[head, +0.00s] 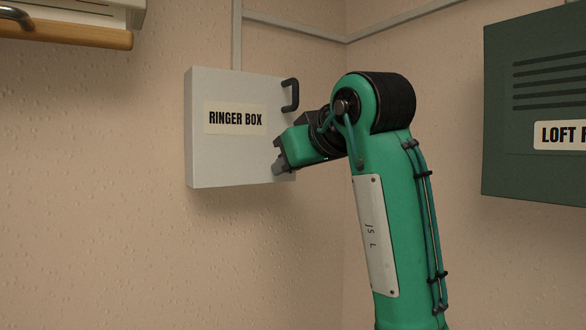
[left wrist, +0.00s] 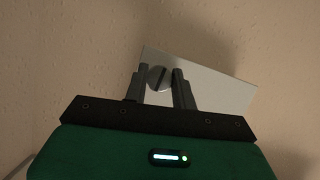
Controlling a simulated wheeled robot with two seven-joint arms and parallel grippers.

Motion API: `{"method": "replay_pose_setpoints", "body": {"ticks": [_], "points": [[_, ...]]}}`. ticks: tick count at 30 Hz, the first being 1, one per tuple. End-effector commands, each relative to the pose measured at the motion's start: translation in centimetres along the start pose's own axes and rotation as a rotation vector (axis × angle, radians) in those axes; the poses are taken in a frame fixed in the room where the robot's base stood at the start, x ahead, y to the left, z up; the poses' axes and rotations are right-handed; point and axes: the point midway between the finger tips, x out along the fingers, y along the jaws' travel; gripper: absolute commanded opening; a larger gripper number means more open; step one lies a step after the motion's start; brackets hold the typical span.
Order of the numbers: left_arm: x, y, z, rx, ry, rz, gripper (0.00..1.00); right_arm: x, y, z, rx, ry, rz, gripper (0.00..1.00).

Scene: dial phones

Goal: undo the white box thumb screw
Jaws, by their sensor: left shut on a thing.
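The white box (head: 225,165), labelled RINGER BOX, hangs on the wall in the head view, with its cover closed. Its pale face also shows in the left wrist view (left wrist: 218,92). My left gripper (head: 279,162) is at the lower right edge of the box. In the left wrist view my left gripper (left wrist: 160,72) has one finger on each side of a round, slotted grey thumb screw (left wrist: 158,78) and is shut on it. In the head view the screw is hidden behind the gripper. My right gripper is in neither view.
A black handle (head: 290,95) sticks out at the box's upper right. A grey conduit (head: 237,40) rises above the box. A dark green vented box (head: 510,120) is at the right, and a wooden-edged shelf (head: 70,33) at the upper left. The wall below is clear.

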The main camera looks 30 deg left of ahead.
Motion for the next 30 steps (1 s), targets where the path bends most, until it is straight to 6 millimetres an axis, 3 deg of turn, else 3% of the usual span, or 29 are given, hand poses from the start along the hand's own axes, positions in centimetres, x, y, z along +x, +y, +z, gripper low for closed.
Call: {"method": "replay_pose_setpoints", "body": {"ticks": [10,25,26,28,30], "points": [[0.14,-0.07,0.2,-0.109,-0.004,0.043,0.04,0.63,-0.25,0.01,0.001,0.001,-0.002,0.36],[0.13,-0.05,0.18,-0.123,-0.005,0.049,0.04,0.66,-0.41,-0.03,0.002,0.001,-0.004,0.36],[0.13,-0.05,0.18,-0.123,-0.005,0.049,0.32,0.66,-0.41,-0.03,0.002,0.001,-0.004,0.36],[0.12,-0.05,0.16,-0.123,-0.004,0.049,0.46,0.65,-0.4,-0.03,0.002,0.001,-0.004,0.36],[0.1,-0.05,0.13,-0.123,-0.003,0.049,0.48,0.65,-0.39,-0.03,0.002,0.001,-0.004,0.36]]}}
